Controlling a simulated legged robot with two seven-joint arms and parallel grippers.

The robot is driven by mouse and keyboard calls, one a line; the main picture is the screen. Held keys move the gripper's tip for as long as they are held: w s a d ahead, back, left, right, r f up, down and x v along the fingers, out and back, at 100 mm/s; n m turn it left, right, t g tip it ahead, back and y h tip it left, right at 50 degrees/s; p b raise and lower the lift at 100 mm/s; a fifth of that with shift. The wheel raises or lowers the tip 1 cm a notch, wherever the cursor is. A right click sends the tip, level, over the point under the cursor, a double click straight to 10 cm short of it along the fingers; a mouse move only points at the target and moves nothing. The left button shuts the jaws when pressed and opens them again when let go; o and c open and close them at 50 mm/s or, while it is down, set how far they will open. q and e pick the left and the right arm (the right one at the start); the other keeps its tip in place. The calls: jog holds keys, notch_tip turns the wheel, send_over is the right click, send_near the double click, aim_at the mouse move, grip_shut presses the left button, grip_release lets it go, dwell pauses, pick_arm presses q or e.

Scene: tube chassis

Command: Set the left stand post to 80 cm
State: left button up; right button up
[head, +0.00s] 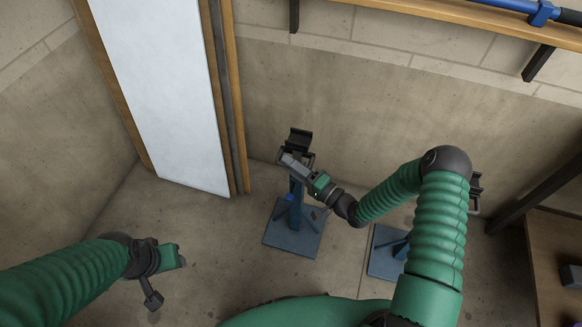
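The left stand has a square blue base plate (285,241) on the floor, a blue post (295,208) and a black cradle (299,139) on top. My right gripper (291,163) is at the upper part of this post, just below the cradle. It overlaps the post in the view and hides part of it. I cannot tell whether its fingers touch or grip the post. No height marks can be read. My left gripper (153,299) hangs over bare floor at the lower left, away from the stand; its fingers are too small to judge.
A second stand's blue base (384,262) is partly behind my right arm, with its black cradle (475,190) showing to the right. A white panel (165,90) leans at the back wall. A wooden shelf (460,12) holds a blue tube (510,5). A wooden bench (556,262) stands right.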

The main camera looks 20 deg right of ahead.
jog(key=shift+c, duration=0.5)
grip_shut()
jog(key=shift+s+f, duration=0.1)
jog(key=shift+f, duration=0.05)
dwell(0.8)
